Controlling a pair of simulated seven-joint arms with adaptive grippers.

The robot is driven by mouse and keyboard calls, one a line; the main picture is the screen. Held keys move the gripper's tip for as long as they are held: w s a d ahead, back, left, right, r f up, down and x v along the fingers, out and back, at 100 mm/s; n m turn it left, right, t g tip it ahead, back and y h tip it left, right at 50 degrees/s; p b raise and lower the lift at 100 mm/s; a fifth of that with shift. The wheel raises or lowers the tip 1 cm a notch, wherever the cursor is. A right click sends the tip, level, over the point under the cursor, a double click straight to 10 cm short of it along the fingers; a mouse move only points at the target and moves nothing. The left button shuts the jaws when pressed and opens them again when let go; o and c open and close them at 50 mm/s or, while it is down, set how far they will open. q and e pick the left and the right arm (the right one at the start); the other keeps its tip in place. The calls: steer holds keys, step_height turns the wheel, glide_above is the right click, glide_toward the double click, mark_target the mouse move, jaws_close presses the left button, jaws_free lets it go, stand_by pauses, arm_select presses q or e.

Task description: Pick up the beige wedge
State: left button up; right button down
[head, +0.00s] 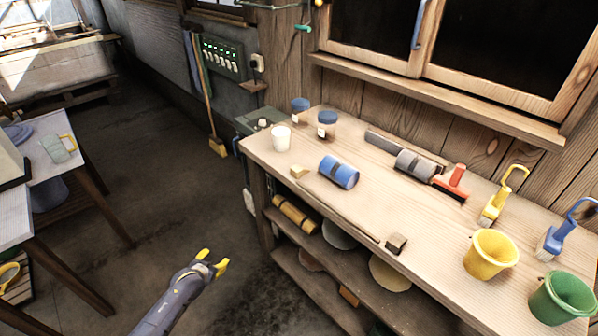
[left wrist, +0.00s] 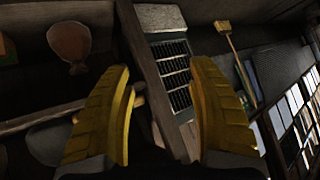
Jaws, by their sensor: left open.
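The beige wedge (head: 299,171) is a small pale block lying on the wooden workbench (head: 300,142), left of a blue roll and near the bench's front edge. My left gripper (head: 212,261) has yellow fingers and is open and empty. It hangs over the dark floor in front of the bench, apart from the wedge and lower than the bench top. In the left wrist view my open fingers (left wrist: 163,85) show with nothing held between them, and I cannot make out the wedge there. My right gripper is not in view.
A brown block (head: 396,243) lies at the front edge. Yellow (head: 491,254) and green (head: 562,298) buckets stand at the right. A lower shelf (head: 330,262) runs below.

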arm_select(q)
steer(key=w+d+r+m+t+h, duration=0.15)
steer(key=w+r, duration=0.25)
steer(key=r, duration=0.6)
steer(key=w+d+r+t+h, duration=0.1)
steer(key=w+d+r, duration=0.3)
steer(key=r, duration=0.6)
steer(key=w+d+r+t+h, duration=0.15)
steer(key=w+r, duration=0.35)
steer(key=r, duration=0.5)
steer(key=s+d+r+m+g+h, duration=0.1)
steer(key=s+d+r+m+h, duration=0.1)
steer(key=d+r, duration=0.6)
steer(key=m+g+h, duration=0.1)
steer(key=g+h, duration=0.2)
glide_toward(297, 168)
steer(key=x, duration=0.5)
steer(key=shift+w+d, duration=0.15)
steer(key=shift+d, duration=0.25)
steer(key=shift+x, duration=2.65)
steer(key=shift+w+a+f, duration=0.1)
steer(key=shift+a+f, duration=0.05)
steer(key=shift+a, duration=0.05)
steer(key=c, duration=1.1)
